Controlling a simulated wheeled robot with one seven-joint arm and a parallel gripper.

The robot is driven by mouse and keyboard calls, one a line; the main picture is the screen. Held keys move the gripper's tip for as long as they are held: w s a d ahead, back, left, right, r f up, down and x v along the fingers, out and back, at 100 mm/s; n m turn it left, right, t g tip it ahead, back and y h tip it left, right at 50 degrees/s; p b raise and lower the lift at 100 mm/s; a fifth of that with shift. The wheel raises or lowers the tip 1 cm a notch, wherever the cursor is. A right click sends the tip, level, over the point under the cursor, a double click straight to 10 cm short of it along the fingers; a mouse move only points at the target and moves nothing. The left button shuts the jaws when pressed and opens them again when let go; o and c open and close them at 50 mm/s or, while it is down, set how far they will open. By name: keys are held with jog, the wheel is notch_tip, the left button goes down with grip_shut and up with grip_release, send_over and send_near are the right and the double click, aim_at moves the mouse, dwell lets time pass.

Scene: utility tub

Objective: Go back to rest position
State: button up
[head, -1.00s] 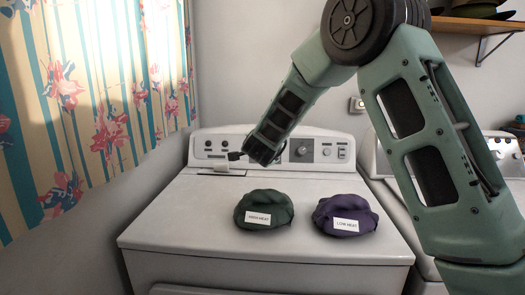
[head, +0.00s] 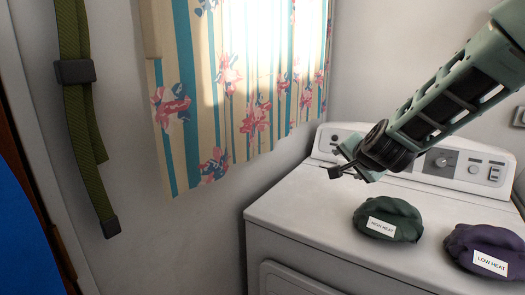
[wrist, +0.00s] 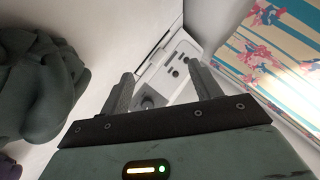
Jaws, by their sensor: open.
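My gripper (head: 347,170) is above the back left of the white dryer top (head: 315,205), in front of the control panel. In the wrist view its two fingers (wrist: 160,92) are apart with nothing between them, and a panel knob shows beyond them. A dark green cloth bundle labelled "HIGH HEAT" (head: 388,219) sits on the dryer top, below and to the right of my gripper and apart from it. The green bundle also shows large at the left of the wrist view (wrist: 40,85).
A purple bundle labelled "LOW HEAT" (head: 488,250) sits right of the green one. The control panel (head: 455,165) runs along the dryer's back. A flowered curtain (head: 235,90) hangs on the left wall, and a green strap (head: 80,120) hangs further left. The dryer's front left top is clear.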

jog(key=s+a+f+n+g+y+p, duration=0.1)
jog(key=s+a+n+g+y, duration=0.15)
jog(key=s+a+n, duration=0.55)
jog(key=s+a+f+n+g+y+p, duration=0.15)
jog(key=s+a+g, duration=0.35)
jog(key=s, duration=0.8)
jog(key=s+d+n+g+h, duration=0.1)
jog(key=s+n, duration=0.3)
jog(key=s, duration=0.6)
jog(key=s+d+f+n+g+h, duration=0.1)
jog(key=s+d+n+g+h, duration=0.1)
jog(key=s, duration=0.7)
jog(key=n+g, duration=0.1)
jog(key=n, duration=0.1)
jog(key=shift+s+d+n+p, duration=0.25)
jog(key=shift+s+n+p, duration=0.05)
jog(key=shift+s+n, duration=0.1)
jog(key=shift+w+f, duration=0.1)
jog(key=shift+w, duration=0.3)
